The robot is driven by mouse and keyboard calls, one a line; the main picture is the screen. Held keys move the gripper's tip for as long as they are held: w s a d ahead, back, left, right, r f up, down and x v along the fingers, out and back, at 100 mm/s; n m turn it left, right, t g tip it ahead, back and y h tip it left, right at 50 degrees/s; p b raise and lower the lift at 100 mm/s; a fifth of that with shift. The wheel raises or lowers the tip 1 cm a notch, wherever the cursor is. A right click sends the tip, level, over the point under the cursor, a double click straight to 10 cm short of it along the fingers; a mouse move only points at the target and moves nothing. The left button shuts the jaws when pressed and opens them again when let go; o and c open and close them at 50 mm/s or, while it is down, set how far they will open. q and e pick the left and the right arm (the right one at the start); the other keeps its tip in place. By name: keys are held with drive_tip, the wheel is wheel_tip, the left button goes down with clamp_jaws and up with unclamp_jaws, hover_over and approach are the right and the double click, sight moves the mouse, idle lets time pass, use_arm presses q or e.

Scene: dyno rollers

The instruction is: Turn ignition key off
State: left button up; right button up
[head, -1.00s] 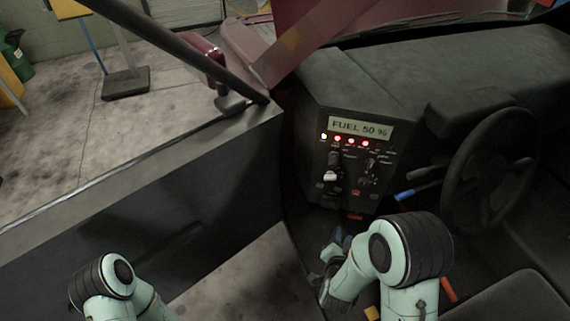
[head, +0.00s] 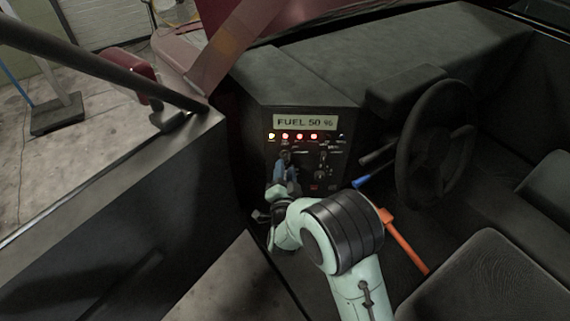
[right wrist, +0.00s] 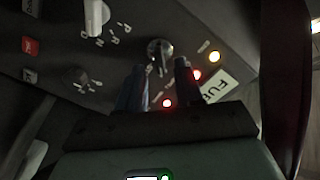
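The ignition switch (right wrist: 159,50) is a round metallic piece on the dark dashboard panel in the right wrist view. It lies just beyond and between the two blue-grey fingers of my right gripper (right wrist: 160,77). The fingers are spread apart, with a gap showing between them. I cannot tell whether they touch the switch. In the head view my right gripper (head: 285,172) is at the left part of the control panel (head: 301,184), covering part of it. The key's exact angle is too dark to tell. My left gripper is out of view.
A lit display (head: 305,122) reads FUEL 50 %, above one yellow and several red lights. A pale gear lever (right wrist: 95,17) is beside the switch. The steering wheel (head: 438,140) and a blue-tipped stalk (head: 361,182) are to the right. An orange-red lever (head: 405,243) stands below.

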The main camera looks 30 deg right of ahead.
sight(286, 157)
drive_tip(key=shift+x, duration=1.45)
clamp_jaws()
drive_tip(key=shift+n, duration=0.3)
drive_tip(key=n+p, duration=0.1)
drive_tip(key=n, duration=0.3)
drive_tip(key=n+p, duration=0.1)
drive_tip(key=n, duration=0.3)
drive_tip(key=shift+r, duration=0.2)
drive_tip(key=shift+n, duration=0.3)
